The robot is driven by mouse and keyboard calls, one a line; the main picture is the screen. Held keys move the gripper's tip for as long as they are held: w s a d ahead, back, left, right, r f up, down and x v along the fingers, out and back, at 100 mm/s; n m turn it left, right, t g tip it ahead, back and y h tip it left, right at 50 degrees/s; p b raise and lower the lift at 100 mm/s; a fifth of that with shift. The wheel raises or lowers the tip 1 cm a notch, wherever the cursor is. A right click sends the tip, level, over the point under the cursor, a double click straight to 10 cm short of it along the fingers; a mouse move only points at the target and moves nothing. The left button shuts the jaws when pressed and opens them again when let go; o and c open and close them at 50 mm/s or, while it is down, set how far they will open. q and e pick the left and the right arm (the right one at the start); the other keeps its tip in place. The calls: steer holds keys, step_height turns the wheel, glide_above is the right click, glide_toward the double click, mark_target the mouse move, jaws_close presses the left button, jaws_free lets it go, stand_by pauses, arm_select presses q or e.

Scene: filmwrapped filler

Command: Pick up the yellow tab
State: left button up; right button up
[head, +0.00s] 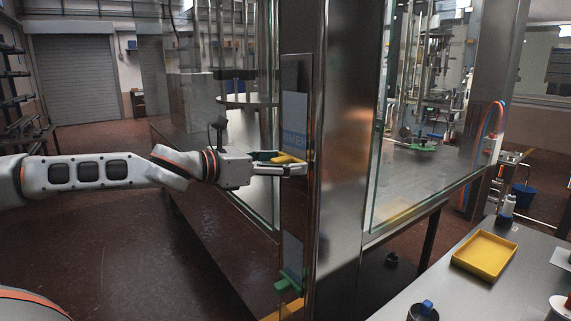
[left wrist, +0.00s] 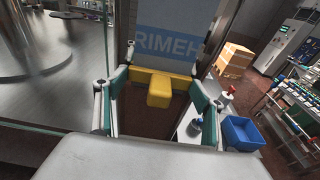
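The yellow tab (head: 286,157) stands out from the face of an upright steel post with a blue lettered label. In the left wrist view the yellow tab (left wrist: 160,90) is T-shaped, with a wide bar and a stem towards me. My left gripper (head: 281,163) is at the post, its fingers on either side of the tab. In the left wrist view my left gripper (left wrist: 160,92) is spread wide, with green pads near the two ends of the bar. I cannot tell whether the pads touch it. My right gripper is out of view.
Glass panels meet the steel post (head: 345,150) on both sides. A green piece (head: 289,282) sticks out lower on the post. At the right a steel table holds a yellow tray (head: 485,255) and a dark cup (head: 423,311). Open floor lies at the left.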

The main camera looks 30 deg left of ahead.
mark_target(294, 132)
arm_select(q)
steer(key=shift+r, duration=0.1)
stand_by(0.3)
steer(key=shift+s+a+r+p, duration=0.1)
steer(key=shift+s+r+p, duration=0.05)
steer(key=shift+r+p, duration=0.35)
step_height(294, 132, up, 6)
steer(key=shift+f+p, duration=0.15)
steer(key=shift+p, duration=0.45)
steer(key=shift+s+r, duration=0.15)
steer(key=shift+r, duration=0.05)
steer(key=f+b+v, duration=0.3)
steer(key=b+v, duration=0.1)
steer(key=v, duration=1.5)
steer(key=s+a+r+p, duration=0.2)
steer(key=s+r+p, duration=0.1)
steer(key=s+r, duration=0.2)
steer(key=shift+s+r, duration=0.25)
steer(key=shift+r, duration=0.7)
